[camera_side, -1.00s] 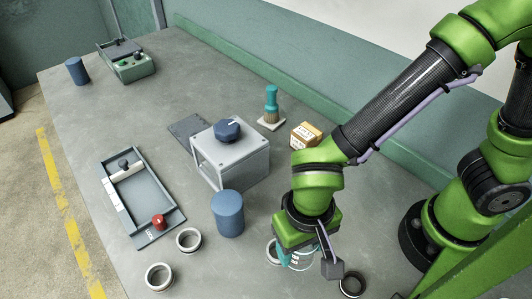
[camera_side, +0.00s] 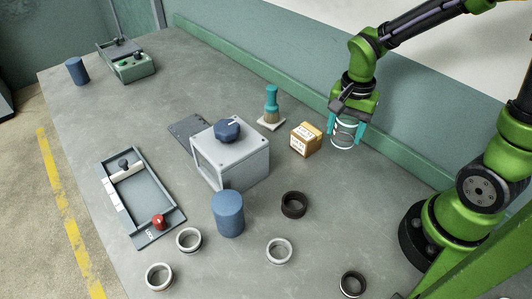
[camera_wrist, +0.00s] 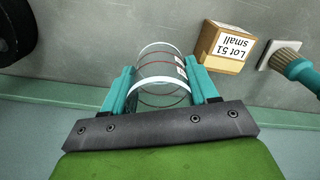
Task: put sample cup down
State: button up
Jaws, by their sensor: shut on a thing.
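The sample cup (camera_side: 344,136) is a clear cylinder with white bands. It sits between the teal fingers of my gripper (camera_side: 346,128), toward the back of the table, right of the labelled box. In the wrist view the cup (camera_wrist: 161,92) shows between both fingers of my gripper (camera_wrist: 160,72), with a thin dark red line around it and small label patches on its side. My gripper is shut on the cup. I cannot tell whether the cup's base touches the table.
The box marked "Lot 51 small" (camera_side: 306,140) and a brush on a stand (camera_side: 271,108) are close to the left. A grey machine with a blue knob (camera_side: 230,155), a blue cylinder (camera_side: 228,214) and several loose rings lie farther forward. A green ledge (camera_side: 400,168) runs behind.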

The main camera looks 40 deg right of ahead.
aim_at(345, 140)
jog(key=shift+s+d+f, duration=0.1)
jog(key=shift+s+f, duration=0.1)
jog(key=shift+f, duration=0.15)
notch_tip(345, 140, down, 3)
jog(key=shift+r, duration=0.1)
jog(key=shift+f, duration=2.25)
jog(key=shift+f, duration=0.1)
jog(key=o, duration=1)
jog(key=shift+o, duration=0.2)
